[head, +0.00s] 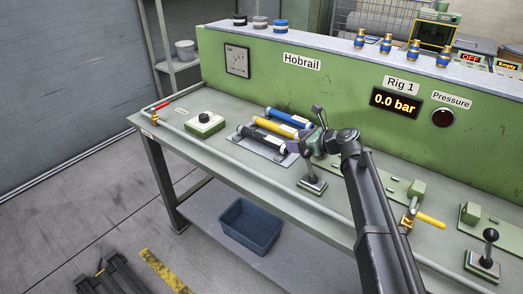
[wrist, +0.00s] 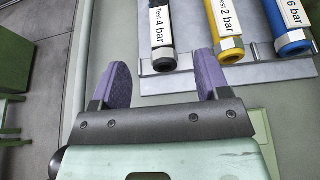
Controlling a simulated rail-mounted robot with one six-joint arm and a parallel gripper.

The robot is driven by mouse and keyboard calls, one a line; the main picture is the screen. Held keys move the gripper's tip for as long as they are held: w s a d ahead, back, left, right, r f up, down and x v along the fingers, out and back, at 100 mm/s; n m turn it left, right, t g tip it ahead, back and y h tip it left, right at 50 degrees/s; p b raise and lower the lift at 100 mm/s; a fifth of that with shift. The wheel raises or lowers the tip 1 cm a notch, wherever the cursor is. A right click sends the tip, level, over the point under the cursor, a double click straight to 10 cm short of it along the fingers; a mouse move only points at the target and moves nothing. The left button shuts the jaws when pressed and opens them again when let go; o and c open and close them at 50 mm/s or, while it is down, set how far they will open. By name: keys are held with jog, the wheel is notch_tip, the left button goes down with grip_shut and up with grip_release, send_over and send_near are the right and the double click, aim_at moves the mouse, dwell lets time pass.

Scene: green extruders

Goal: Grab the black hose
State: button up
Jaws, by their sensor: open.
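The black hose (head: 262,138) lies on a grey tray at the front of a row of three hoses on the green bench. In the wrist view the black hose (wrist: 162,25) carries a white label reading "Test 4 bar" and has a metal nut at its near end. My gripper (head: 303,141) is at the right end of the hoses. In the wrist view my gripper (wrist: 162,78) is open, with purple finger pads apart and nothing between them. The black hose's nut end lies just beyond the gap, roughly in line with its middle.
The yellow hose (head: 275,127) and blue hose (head: 289,118) lie close behind the black one. A black-knobbed lever (head: 312,182) stands in front of my gripper. The green panel (head: 330,90) rises behind. A box with a black knob (head: 205,122) stands left.

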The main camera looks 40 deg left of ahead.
aim_at(280, 142)
notch_tip(280, 142, down, 2)
jog(key=shift+f+b, duration=0.2)
jog(key=shift+b, duration=0.15)
jog(key=shift+a+r, duration=0.1)
jog(key=shift+r, duration=0.05)
jog(key=b+x, duration=0.2)
jog(key=x, duration=0.5)
jog(key=shift+a+b, duration=0.2)
jog(key=shift+b, duration=0.1)
jog(key=c, duration=1.1)
jog(key=shift+r, duration=0.1)
notch_tip(280, 142, up, 20)
jog(key=p, duration=2)
